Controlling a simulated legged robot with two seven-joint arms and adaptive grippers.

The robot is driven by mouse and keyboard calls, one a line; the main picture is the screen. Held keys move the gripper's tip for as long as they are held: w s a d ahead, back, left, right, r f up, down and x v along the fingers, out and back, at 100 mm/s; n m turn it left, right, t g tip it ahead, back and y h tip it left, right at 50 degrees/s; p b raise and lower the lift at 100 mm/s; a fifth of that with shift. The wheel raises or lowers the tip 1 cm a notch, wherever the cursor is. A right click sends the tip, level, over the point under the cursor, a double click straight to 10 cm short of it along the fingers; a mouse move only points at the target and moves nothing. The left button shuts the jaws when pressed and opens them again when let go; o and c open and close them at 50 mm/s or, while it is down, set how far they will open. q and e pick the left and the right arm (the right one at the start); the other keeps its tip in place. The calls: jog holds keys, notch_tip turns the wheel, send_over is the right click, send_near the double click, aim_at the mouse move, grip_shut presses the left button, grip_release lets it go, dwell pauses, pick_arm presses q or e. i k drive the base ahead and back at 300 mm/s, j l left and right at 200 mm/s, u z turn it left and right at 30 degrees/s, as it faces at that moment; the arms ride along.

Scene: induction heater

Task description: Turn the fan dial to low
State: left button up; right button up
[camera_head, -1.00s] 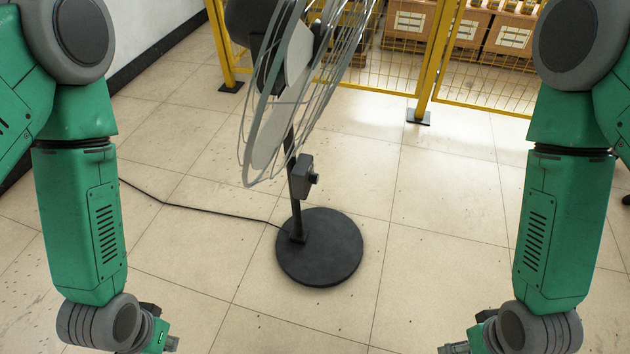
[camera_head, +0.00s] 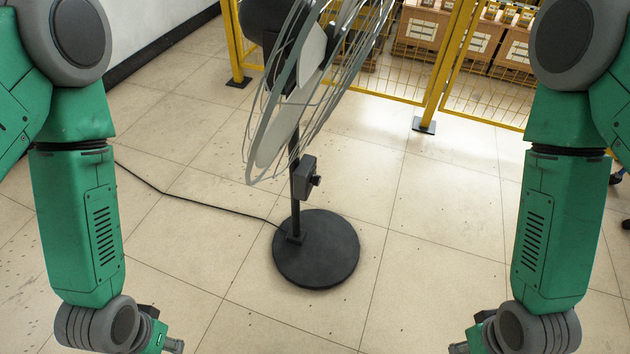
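A grey pedestal fan (camera_head: 296,110) stands ahead of me on a round black base (camera_head: 316,250). Its wire cage is tilted. A dark control box (camera_head: 304,178) is fixed to the pole, and the black fan dial (camera_head: 316,181) sticks out from its right side. The dial's setting is too small to read. My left gripper (camera_head: 174,346) is at the bottom left, and my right gripper (camera_head: 458,348) is at the bottom right. Both are cut off by the lower edge and apart from the fan. Their fingers are too little seen to judge.
A black cord (camera_head: 190,203) runs over the floor from the fan to the left. A yellow mesh fence (camera_head: 432,80) stands behind the fan, with boxes (camera_head: 478,40) beyond it. A white wall (camera_head: 150,30) is at the upper left. The tiled floor (camera_head: 440,250) right of the fan is clear.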

aim_at(315, 180)
jog(key=l+u, duration=0.3)
jog(key=l, duration=0.2)
jog(key=l+u, duration=0.3)
jog(key=l, duration=0.2)
jog(key=l+u, duration=0.3)
jog(key=l, duration=0.2)
jog(key=l+u, duration=0.3)
jog(key=l, duration=0.15)
jog(key=k+l+u, duration=0.2)
jog(key=l+u, duration=0.15)
jog(key=i+l+u, duration=0.15)
jog(key=l, duration=0.6)
jog(key=i+l+u, duration=0.1)
jog(key=l, duration=0.65)
jog(key=l+u, duration=0.15)
jog(key=l, duration=0.6)
jog(key=i+l, duration=0.1)
jog(key=l, duration=0.3)
jog(key=i+l, duration=0.1)
jog(key=l, duration=0.3)
jog(key=i+l, duration=0.1)
jog(key=l, duration=0.3)
